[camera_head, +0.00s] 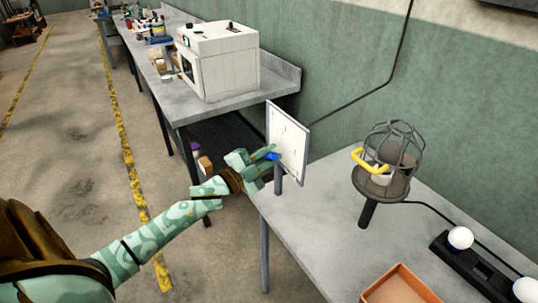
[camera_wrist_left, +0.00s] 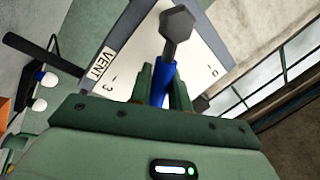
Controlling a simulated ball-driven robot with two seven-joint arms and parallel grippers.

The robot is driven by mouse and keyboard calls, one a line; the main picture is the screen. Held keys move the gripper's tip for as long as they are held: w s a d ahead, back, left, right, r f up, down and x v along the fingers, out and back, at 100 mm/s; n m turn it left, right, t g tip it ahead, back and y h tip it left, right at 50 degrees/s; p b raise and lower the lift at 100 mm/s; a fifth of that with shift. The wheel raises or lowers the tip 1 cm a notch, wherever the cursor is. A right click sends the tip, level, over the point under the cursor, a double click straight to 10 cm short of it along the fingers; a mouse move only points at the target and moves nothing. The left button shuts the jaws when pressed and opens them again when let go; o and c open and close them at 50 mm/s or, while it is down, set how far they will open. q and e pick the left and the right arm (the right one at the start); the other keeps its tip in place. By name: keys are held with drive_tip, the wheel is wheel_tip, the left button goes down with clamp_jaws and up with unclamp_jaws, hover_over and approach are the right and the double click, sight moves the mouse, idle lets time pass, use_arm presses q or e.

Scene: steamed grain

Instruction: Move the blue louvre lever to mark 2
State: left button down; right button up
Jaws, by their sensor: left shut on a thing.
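The blue louvre lever (camera_head: 272,156) sticks out from the front of a white upright panel (camera_head: 290,130) on a short post at the near bench's left end. My left gripper (camera_head: 270,155) is shut on the lever. In the left wrist view, its two green fingers (camera_wrist_left: 163,88) stand on either side of the blue lever (camera_wrist_left: 161,72). A grey hexagonal end (camera_wrist_left: 178,24) shows beyond it. The panel (camera_wrist_left: 125,62) there carries the word VENT, a 3 and what looks like a 0. Mark 2 is not readable, and the lever's exact setting cannot be told. My right gripper is not in view.
A round wire cage with a yellow handle (camera_head: 370,160) stands right of the panel on the grey bench (camera_head: 322,225). An orange tray (camera_head: 400,285) and a black strip with white bulbs (camera_head: 460,238) are nearer. A white oven-like box (camera_head: 220,60) stands on the far bench.

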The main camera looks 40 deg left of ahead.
use_arm(q)
drive_tip(key=shift+f, duration=0.15)
drive_tip(key=c, duration=1.4)
unclamp_jaws()
drive_tip(key=shift+o, duration=0.2)
drive_tip(key=v, duration=1.6)
drive_tip(key=shift+s+p, duration=0.2)
drive_tip(key=shift+p, duration=0.15)
